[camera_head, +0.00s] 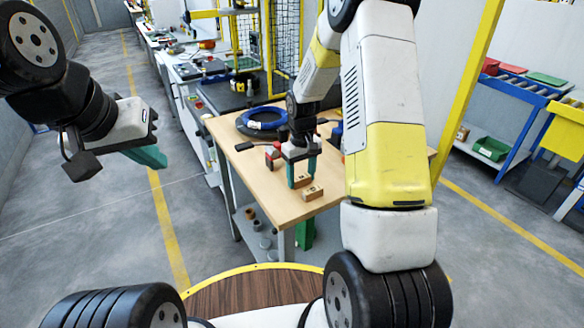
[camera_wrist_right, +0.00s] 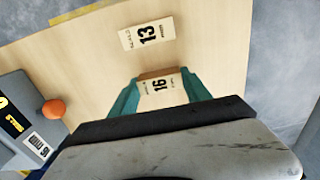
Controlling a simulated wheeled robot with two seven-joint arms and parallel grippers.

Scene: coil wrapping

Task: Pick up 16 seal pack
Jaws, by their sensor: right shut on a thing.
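The pack labelled 16 (camera_wrist_right: 160,86) sits between the teal fingers of my right gripper (camera_wrist_right: 160,98) in the right wrist view. The gripper is shut on it. In the head view my right gripper (camera_head: 302,172) points down over the wooden table, with the 16 pack (camera_head: 302,181) at its fingertips. I cannot tell whether the pack still touches the table. A second pack, labelled 13 (camera_wrist_right: 147,34), lies apart on the table; it also shows in the head view (camera_head: 312,193). My left gripper (camera_head: 148,156) hangs in the air left of the table; its finger opening is not clear.
A blue coil (camera_head: 262,118) on a dark round base lies at the table's back. A red and black device (camera_head: 272,154) stands left of my right gripper. Cylinders stand on the shelf below.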

